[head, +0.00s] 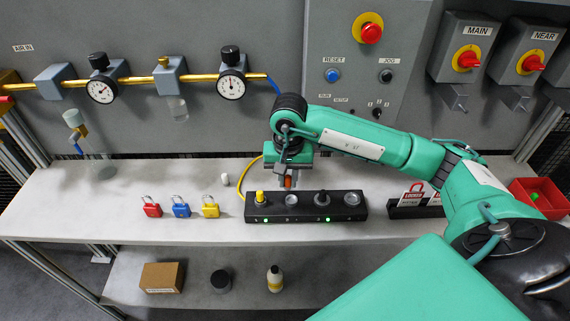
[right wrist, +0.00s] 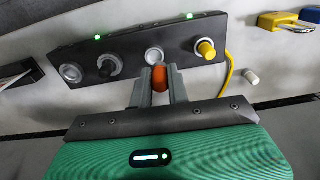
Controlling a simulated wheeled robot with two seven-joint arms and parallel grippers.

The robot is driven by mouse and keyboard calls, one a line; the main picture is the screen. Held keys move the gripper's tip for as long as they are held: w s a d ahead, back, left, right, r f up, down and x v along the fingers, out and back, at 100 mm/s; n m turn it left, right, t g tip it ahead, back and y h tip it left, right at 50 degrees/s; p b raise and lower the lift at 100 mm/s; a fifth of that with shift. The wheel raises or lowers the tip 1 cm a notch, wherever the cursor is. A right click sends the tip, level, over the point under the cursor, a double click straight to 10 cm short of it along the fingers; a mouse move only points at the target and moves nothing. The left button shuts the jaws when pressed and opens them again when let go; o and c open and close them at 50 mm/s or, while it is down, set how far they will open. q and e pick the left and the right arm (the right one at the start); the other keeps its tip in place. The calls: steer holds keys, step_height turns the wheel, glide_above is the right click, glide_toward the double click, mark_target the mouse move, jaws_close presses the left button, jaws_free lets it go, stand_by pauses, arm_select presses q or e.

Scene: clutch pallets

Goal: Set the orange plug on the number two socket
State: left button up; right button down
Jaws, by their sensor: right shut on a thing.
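The orange plug (head: 288,182) is between the fingers of my right gripper (head: 288,178). It also shows in the right wrist view (right wrist: 159,77), where the fingers close on its sides. The black socket strip (head: 305,213) lies on the white bench. From the left in the head view it has a yellow plug (head: 260,197), an empty round socket (head: 291,200), a dark plug (head: 321,198) and another empty socket (head: 352,199). The orange plug is held over or just behind the second socket; contact cannot be told. The socket numbers are too small to read. My left gripper is not in view.
Red, blue and yellow padlocks (head: 181,207) stand left of the strip. A small white cylinder (head: 225,179) and a yellow cable are near its left end. A tag holder (head: 408,205) and a red bin (head: 541,197) are at the right. A panel stands behind.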

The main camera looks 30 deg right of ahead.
steer(key=shift+d+r+m, duration=0.15)
steer(key=shift+d+m, duration=0.25)
steer(key=shift+d, duration=0.1)
steer(key=shift+w+d+f, duration=0.1)
steer(key=shift+d+f, duration=0.05)
steer(key=shift+f, duration=0.75)
step_height(320, 180, down, 3)
steer(key=shift+r+b, duration=0.15)
steer(key=shift+b, duration=0.65)
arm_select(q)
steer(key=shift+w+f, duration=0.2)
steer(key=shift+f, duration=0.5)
arm_select(e)
steer(key=shift+f, duration=0.75)
arm_select(q)
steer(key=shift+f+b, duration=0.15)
steer(key=shift+b, duration=0.25)
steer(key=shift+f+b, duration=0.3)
